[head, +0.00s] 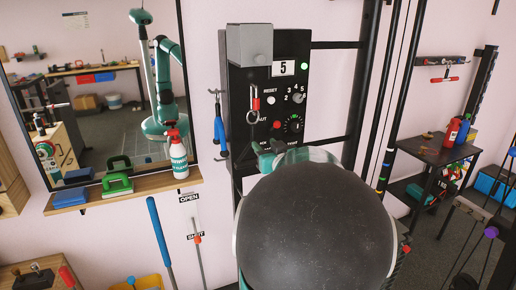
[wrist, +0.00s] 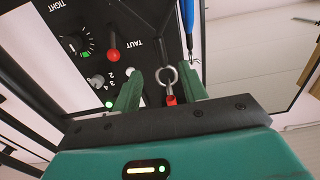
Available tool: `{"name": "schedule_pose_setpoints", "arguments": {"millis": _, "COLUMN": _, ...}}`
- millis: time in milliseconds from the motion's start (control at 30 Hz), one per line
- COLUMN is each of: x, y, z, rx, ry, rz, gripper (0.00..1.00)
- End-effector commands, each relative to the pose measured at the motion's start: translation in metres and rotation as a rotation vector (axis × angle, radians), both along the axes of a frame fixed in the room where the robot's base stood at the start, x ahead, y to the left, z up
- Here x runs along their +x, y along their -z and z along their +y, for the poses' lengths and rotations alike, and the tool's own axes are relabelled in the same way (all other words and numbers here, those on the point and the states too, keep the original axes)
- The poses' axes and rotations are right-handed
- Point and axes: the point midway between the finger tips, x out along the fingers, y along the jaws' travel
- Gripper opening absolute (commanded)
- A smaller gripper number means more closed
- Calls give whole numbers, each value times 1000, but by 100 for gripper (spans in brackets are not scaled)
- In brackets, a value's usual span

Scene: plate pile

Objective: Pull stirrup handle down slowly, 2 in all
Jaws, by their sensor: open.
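My gripper (wrist: 160,88) is open, with one green finger on each side of the ring in the picture. I cannot tell whether the fingers reach around it or touch it. In the head view my gripper (head: 268,151) shows only in part, below the handle, and my own arm hides the rest.
The panel has a "5" display (head: 283,68), a lit green lamp (head: 304,67), a white reset button (head: 271,100), a red knob (head: 277,125) and a dial (head: 294,123). A blue-handled tool (head: 220,130) hangs close left. A shelf (head: 125,190) holds a spray bottle.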

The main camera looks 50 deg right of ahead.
Motion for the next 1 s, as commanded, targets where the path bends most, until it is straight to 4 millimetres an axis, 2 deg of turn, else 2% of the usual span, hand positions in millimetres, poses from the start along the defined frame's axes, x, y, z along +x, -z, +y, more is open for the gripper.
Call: {"name": "schedule_pose_setpoints", "arguments": {"millis": 1000, "x": 83, "y": 0, "z": -43, "rx": 1, "ry": -4, "rz": 0, "gripper": 43}}
